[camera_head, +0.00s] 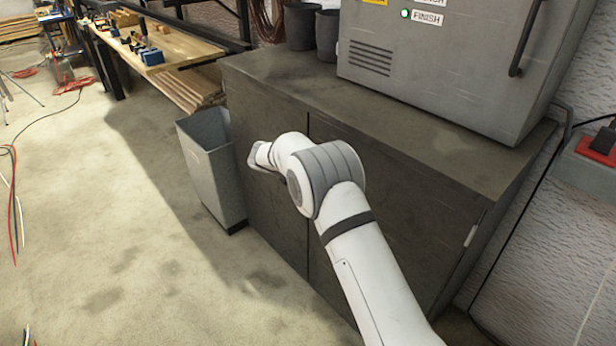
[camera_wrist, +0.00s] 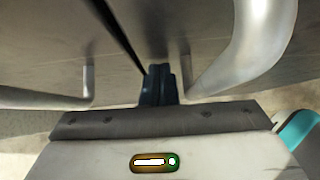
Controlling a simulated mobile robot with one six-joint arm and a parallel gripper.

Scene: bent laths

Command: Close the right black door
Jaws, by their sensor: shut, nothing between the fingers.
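The right black door (camera_head: 425,215) is the dark front panel of the low cabinet, partly hidden behind my arm in the head view. In the wrist view the right door (camera_wrist: 195,25) carries a thick metal handle (camera_wrist: 268,45). A narrow dark seam separates it from the left door (camera_wrist: 50,40), which has its own handle (camera_wrist: 88,85). The right door looks shut or nearly so; I cannot tell whether it is flush. My gripper (camera_wrist: 159,80) is shut and empty, between the two handles near the seam. Its fingers are hidden in the head view.
A grey bin (camera_head: 210,165) stands against the cabinet's left side. A grey control box (camera_head: 440,60) and dark pots (camera_head: 302,27) stand on the cabinet top (camera_head: 275,80). The concrete floor (camera_head: 140,240) in front and left is largely clear.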

